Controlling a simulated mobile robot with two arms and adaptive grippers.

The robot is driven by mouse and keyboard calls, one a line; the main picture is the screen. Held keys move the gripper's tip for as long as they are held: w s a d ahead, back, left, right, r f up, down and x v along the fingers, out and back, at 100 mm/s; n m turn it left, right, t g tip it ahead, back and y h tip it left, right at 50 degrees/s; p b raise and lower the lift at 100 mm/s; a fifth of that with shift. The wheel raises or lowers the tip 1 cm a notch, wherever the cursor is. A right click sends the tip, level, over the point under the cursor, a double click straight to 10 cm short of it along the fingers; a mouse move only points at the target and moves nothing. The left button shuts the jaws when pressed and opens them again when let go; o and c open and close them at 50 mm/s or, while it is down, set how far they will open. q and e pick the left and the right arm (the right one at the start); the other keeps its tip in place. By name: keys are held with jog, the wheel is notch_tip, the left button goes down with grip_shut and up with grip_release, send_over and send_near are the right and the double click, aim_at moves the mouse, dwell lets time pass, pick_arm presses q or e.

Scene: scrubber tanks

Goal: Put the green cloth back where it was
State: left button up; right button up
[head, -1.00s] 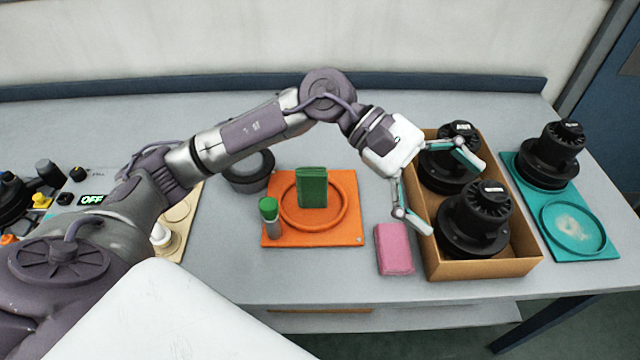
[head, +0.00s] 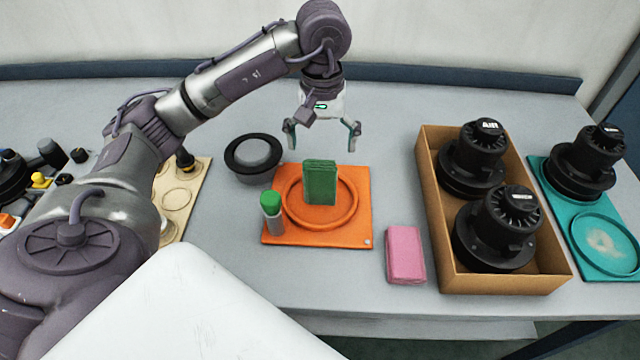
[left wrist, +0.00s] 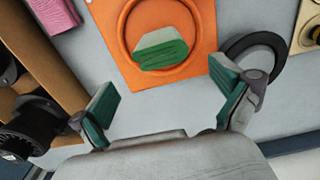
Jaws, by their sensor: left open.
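The green cloth (head: 319,184) is a folded block standing upright inside the raised ring of the orange mat (head: 270,236). It also shows in the left wrist view (left wrist: 163,52), within the ring. My left gripper (head: 322,138) is open and empty, pointing down above the table just behind the cloth and apart from it. In the left wrist view its two teal-padded fingers (left wrist: 163,110) are spread wide with bare table between them. My right gripper is not in view.
A green-capped bottle (head: 272,214) stands on the orange mat's left side. A black-rimmed grey round part (head: 254,154) lies behind left. A pink cloth (head: 405,254) lies to the right, beside a cardboard box (head: 447,270) with two black motors. A teal mat (head: 622,270) is far right.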

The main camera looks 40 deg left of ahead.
aim_at(320, 165)
pick_arm(q)
jog(key=shift+s+f+p, duration=0.2)
jog(key=shift+f+p, duration=0.15)
jog(key=shift+f, duration=1.1)
jog(key=shift+s+f+p, duration=0.2)
jog(key=shift+f+p, duration=0.1)
jog(key=shift+f, duration=1.15)
jog(key=shift+d, duration=0.1)
jog(key=c, duration=1.2)
jog(key=shift+r, duration=0.1)
